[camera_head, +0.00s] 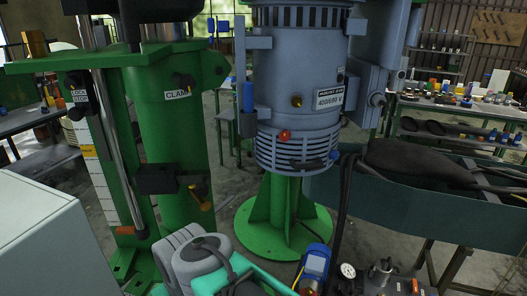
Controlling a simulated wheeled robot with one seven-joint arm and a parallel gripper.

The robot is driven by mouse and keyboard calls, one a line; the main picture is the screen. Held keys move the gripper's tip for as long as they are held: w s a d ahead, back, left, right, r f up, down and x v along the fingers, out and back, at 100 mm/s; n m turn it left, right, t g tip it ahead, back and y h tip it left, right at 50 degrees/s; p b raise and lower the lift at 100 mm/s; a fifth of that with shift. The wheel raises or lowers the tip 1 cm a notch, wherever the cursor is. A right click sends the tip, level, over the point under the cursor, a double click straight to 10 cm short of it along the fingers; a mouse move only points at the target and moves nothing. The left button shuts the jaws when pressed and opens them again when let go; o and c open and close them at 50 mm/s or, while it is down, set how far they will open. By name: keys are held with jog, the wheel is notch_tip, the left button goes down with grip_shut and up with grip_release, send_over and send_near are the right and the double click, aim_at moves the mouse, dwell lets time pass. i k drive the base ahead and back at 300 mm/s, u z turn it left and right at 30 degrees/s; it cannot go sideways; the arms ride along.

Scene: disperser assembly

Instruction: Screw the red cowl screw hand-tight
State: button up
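A large grey motor (300,60) stands upright in the middle of the head view. A slotted cowl (292,158) rings its lower end. A small red screw head (284,135) sits on the front of the motor, just above the cowl slots. Its seating depth cannot be told from here. My gripper is not visible in this view.
A green column (172,130) with a clamp label stands left of the motor. A green flanged foot (284,222) is below it. A grey ribbed machine (200,257) and a blue unit (315,265) fill the lower front. A dark green trough (430,200) lies right.

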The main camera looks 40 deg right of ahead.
aim_at(285, 136)
jog(key=k, duration=0.9)
jog(key=u, duration=0.75)
jog(key=i, duration=0.75)
jog(key=z, duration=2.35)
